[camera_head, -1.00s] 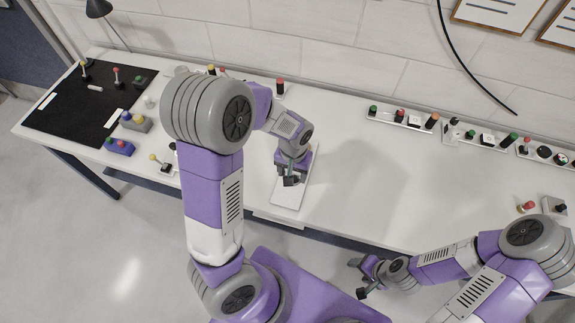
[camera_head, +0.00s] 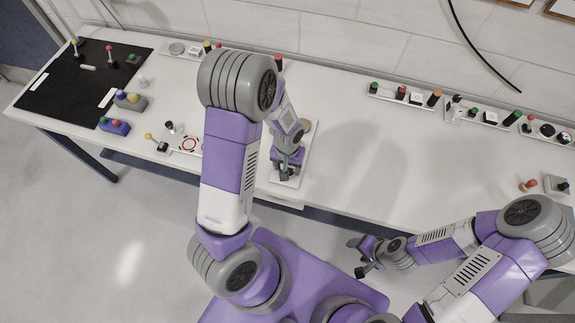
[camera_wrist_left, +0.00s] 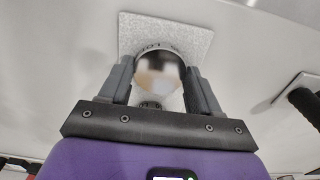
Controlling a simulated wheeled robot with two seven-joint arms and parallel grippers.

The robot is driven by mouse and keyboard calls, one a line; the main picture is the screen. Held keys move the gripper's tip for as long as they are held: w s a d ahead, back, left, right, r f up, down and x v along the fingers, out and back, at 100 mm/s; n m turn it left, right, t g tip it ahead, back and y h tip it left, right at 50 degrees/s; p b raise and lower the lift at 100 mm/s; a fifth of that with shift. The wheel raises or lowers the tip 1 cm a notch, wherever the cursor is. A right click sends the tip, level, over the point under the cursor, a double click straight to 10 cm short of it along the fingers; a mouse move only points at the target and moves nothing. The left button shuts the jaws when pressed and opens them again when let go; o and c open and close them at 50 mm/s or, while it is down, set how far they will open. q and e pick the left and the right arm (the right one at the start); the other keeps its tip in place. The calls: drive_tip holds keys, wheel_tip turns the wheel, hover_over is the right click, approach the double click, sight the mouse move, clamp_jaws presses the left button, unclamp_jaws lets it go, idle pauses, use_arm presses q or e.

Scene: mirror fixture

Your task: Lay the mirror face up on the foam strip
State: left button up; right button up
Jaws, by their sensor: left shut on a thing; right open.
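My left gripper (camera_head: 286,172) is low over the front part of a pale panel (camera_head: 276,180) at the table's front. In the left wrist view the left gripper (camera_wrist_left: 160,84) is closed around a round, shiny piece with a reflective face, which I take as the mirror (camera_wrist_left: 160,74). A grey speckled plate (camera_wrist_left: 190,36) lies behind it; I cannot tell whether this is the foam strip. In the head view the gripper hides the held piece. My right gripper (camera_head: 357,257) is open and empty, in front of the table and away from the panel.
A black mat (camera_head: 70,95) with small knobs and white labels fills the table's left end. Blue and grey button boxes (camera_head: 114,126) stand beside it. Rows of coloured buttons (camera_head: 403,95) line the back right. The table's middle right (camera_head: 380,165) is clear.

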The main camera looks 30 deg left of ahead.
sight(288, 169)
use_arm(q)
drive_tip(key=shift+f, duration=0.1)
drive_tip(key=shift+f, duration=0.15)
drive_tip(key=o, duration=1.1)
drive_tip(key=shift+r, duration=0.2)
wheel_tip(288, 169, up, 12)
drive_tip(key=p, duration=0.3)
drive_tip(key=shift+r, duration=0.1)
